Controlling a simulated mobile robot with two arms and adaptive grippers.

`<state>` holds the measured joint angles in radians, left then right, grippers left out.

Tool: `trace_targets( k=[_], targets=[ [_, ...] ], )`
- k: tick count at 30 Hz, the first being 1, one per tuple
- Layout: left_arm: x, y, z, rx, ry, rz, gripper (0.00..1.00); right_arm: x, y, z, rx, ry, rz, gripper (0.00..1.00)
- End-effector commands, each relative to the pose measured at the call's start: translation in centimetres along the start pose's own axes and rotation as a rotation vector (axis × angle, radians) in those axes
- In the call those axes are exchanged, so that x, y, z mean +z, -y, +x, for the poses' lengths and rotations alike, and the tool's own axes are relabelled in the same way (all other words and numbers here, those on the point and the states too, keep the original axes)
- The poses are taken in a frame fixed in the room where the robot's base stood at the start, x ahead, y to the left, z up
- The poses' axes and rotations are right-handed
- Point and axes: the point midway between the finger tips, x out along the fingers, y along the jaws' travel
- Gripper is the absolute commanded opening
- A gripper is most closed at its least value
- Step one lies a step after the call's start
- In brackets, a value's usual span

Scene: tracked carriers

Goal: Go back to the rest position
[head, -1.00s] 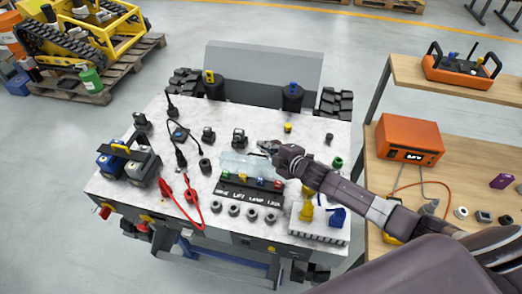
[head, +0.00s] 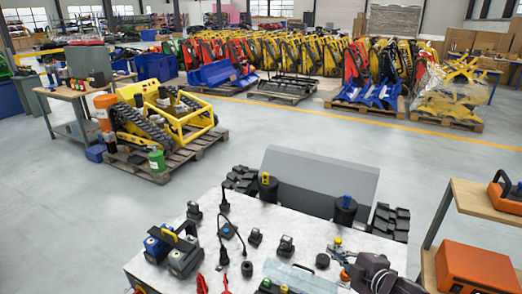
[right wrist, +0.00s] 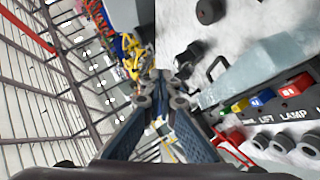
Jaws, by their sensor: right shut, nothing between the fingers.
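My right gripper (head: 346,274) shows at the bottom edge of the head view, above the right part of the white-topped carrier (head: 265,216). Most of its arm is cut off by the frame. In the right wrist view the fingers of my right gripper (right wrist: 160,88) meet at their tips, shut with nothing between them. My left gripper is in no view.
Black switches, a looped cable and a twin blue-and-grey block (head: 176,246) stand on the carrier. An orange box (head: 476,268) and a wooden shelf (head: 482,200) are close on the right. A yellow tracked machine (head: 165,118) sits on a pallet behind left. Open floor lies between.

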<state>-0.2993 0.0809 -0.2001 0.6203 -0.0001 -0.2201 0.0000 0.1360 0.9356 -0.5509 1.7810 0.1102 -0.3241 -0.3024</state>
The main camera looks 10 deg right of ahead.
Motion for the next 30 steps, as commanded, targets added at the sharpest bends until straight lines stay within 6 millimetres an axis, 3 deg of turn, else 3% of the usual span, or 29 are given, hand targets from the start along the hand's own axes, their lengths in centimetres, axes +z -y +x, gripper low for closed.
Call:
trace_targets(
  k=[5, 9, 12, 19, 27, 29, 30],
  targets=[
    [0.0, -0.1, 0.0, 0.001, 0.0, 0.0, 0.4, -4.1, 7.5, -1.7, -0.092, 0.082, 0.233, 0.0],
    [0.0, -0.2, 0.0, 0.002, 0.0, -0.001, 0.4, -6.4, 13.8, -6.2, -0.19, 0.243, 0.505, 0.0],
    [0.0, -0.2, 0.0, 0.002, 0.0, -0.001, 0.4, -6.8, 16.8, -9.6, -0.244, 0.361, 0.656, 0.0],
    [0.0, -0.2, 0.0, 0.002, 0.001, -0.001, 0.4, -6.9, 21.2, -16.4, -0.327, 0.576, 0.889, 0.0],
    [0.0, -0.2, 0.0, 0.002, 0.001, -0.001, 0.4, -7.0, 24.6, -23.6, -0.396, 0.792, 1.084, 0.0],
    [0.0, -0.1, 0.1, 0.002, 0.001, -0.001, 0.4, -7.0, 25.4, -24.8, -0.409, 0.834, 1.116, 0.0],
    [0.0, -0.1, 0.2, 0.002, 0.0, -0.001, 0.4, -6.4, 26.1, -23.8, -0.41, 0.832, 1.106, 0.0]
  ],
)
